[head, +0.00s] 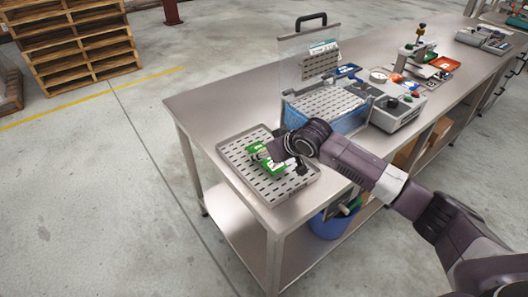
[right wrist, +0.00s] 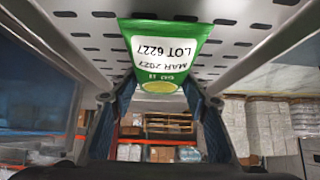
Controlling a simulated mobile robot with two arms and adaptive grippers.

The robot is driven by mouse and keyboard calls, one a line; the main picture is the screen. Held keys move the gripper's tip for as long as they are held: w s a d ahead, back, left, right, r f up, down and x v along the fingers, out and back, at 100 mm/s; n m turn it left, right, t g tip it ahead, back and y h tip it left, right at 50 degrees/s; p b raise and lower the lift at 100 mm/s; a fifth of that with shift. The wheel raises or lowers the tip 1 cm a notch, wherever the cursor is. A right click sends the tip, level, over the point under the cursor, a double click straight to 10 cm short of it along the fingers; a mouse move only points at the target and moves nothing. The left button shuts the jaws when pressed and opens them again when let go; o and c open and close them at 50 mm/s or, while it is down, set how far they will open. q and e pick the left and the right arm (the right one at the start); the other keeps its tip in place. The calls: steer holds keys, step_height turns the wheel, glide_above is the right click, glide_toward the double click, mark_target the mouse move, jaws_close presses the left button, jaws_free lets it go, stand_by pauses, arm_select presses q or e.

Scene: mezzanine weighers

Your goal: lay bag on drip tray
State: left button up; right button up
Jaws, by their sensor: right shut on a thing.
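The bag (head: 257,152) is small and green with a white label. In the right wrist view the bag (right wrist: 165,35) shows upside-down print reading LOT 6227 and MAR 2027. My right gripper (right wrist: 160,92) is shut on the bag, with one finger at each side. In the head view my right gripper (head: 278,158) is over the drip tray and hides part of the bag. The drip tray (head: 270,190) is grey, slotted and rimmed, at the table's near end. Its slots (right wrist: 90,42) show behind the bag. I cannot tell whether bag and tray touch. My left gripper is not in view.
Bare steel tabletop (head: 205,105) lies left of the machine. A blue bucket (head: 330,226) is below.

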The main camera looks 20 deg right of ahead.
steer(key=shift+f, duration=0.1)
steer(key=o, duration=1.2)
steer(key=shift+o, duration=0.2)
steer(key=shift+r, duration=0.2)
steer(key=v, duration=1.2)
steer(key=shift+b, duration=0.4)
